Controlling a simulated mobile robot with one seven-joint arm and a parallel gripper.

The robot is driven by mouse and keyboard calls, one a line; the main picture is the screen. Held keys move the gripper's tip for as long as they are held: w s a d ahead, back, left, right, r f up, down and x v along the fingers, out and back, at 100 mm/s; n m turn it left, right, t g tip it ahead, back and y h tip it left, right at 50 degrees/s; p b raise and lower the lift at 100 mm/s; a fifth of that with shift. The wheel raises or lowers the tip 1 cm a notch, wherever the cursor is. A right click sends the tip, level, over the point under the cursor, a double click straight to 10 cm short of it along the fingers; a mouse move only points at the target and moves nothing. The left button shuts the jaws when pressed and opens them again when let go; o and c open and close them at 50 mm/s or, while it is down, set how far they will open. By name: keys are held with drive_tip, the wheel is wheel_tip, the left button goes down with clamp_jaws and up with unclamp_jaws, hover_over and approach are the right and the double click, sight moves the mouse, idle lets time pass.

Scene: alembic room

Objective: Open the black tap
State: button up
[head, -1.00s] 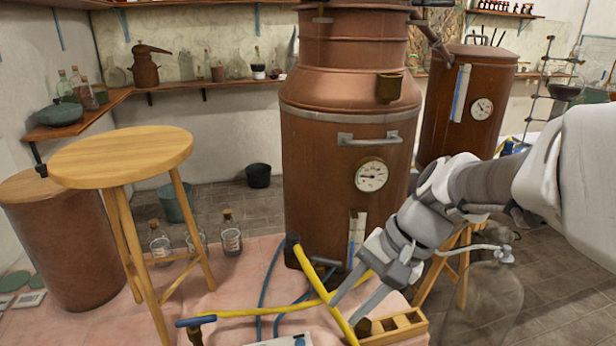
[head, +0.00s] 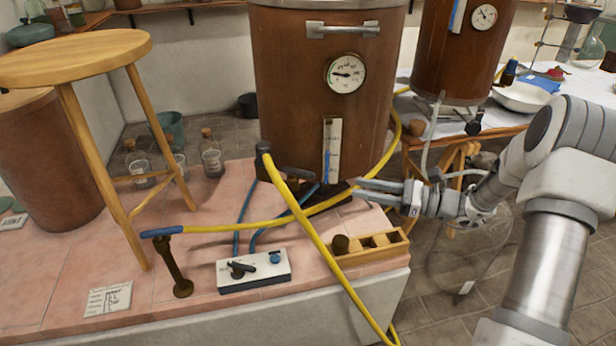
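A black tap (head: 296,176) sits low on the front of the large copper vessel (head: 312,100), just left of its level gauge. Its dark handle points left and is partly crossed by a yellow hose (head: 285,190). My gripper (head: 358,187) points left, to the right of this tap and apart from it. Another small black tap (head: 474,124) shows under the copper vessel at the right (head: 458,50).
Yellow and blue hoses cross the pink tiled ledge (head: 215,225). A white box with a black knob (head: 254,270), a brass post (head: 177,268) and a wooden rack (head: 372,246) stand in front. A wooden stool (head: 75,55) stands left. A glass vessel (head: 470,255) is below my arm.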

drive_tip(key=b, duration=0.3)
approach(298, 170)
drive_tip(key=shift+m, duration=0.3)
drive_tip(key=x, duration=0.6)
drive_tip(key=f+x, duration=0.1)
drive_tip(key=x, duration=0.3)
drive_tip(key=shift+w, duration=0.1)
clamp_jaws()
